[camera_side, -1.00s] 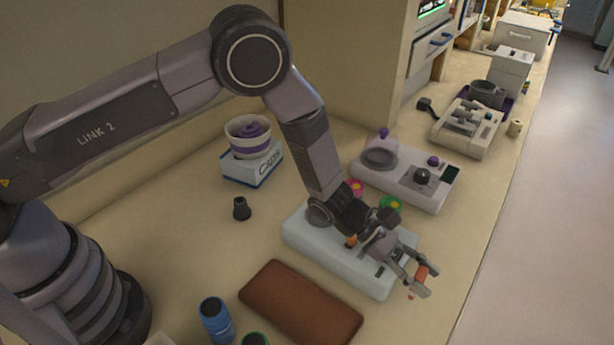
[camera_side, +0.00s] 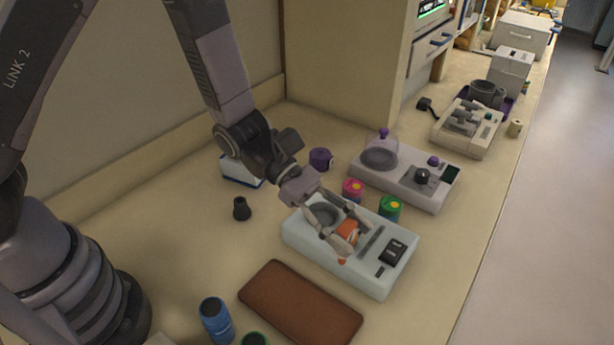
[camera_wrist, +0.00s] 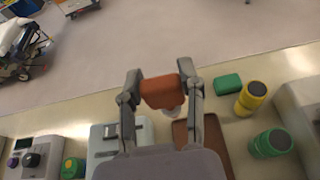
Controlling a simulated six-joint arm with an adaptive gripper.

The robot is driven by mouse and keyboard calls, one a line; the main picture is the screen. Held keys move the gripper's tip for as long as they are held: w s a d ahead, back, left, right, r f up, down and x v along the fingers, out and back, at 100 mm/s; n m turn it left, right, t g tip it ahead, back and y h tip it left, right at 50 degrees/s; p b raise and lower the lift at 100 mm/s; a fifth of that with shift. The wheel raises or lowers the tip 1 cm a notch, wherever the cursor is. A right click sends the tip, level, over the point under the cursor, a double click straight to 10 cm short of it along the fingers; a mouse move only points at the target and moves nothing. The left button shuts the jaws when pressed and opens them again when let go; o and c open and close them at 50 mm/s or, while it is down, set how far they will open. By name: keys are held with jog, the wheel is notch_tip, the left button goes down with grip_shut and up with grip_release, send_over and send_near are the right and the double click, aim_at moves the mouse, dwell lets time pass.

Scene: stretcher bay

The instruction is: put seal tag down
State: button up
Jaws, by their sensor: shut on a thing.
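The seal tag, an orange-red piece (camera_side: 348,230), is between the fingers of my gripper (camera_side: 346,238). In the side view it appears over the pale blue-white device (camera_side: 397,287) with a round dark dish; I cannot tell its height above it or whether it touches. In the wrist view the tag (camera_wrist: 160,92) sits between both fingertips of my gripper (camera_wrist: 162,90), with a small pale part below it. The gripper is shut on the tag.
A brown pad (camera_side: 300,305) lies in front of the device. Pink (camera_side: 353,189) and green (camera_side: 390,208) jars stand behind it, near a second device (camera_side: 405,185) with a clear dome. A blue bottle (camera_side: 216,320) and a dark cone (camera_side: 241,208) stand to the left.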

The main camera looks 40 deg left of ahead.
jog(key=s+a+f+m+g+y, duration=0.1)
jog(key=s+a+m+g+y, duration=0.6)
jog(key=a, duration=0.4)
jog(key=s+a+f+m+g+y, duration=0.2)
jog(key=s+a+m+g+y, duration=0.35)
jog(key=a+m, duration=0.45)
jog(key=w+a+r+m+t+y, duration=0.1)
jog(key=w+a+m+t+y, duration=0.2)
jog(key=a+m+y, duration=0.35)
jog(key=w+a+r+m+t+y, duration=0.1)
jog(key=w+a+m+t+y, duration=0.2)
jog(key=a, duration=0.7)
jog(key=w+a+r+m+t+y, duration=0.1)
jog(key=w+a+m+t+y, duration=0.1)
jog(key=w+a+m+y, duration=0.45)
jog(key=f, duration=0.6)
jog(key=s+a+f+n+h, duration=0.1)
jog(key=f, duration=0.5)
jog(key=s+a+f+h, duration=0.1)
jog(key=f, duration=0.5)
jog(key=shift+n, duration=0.4)
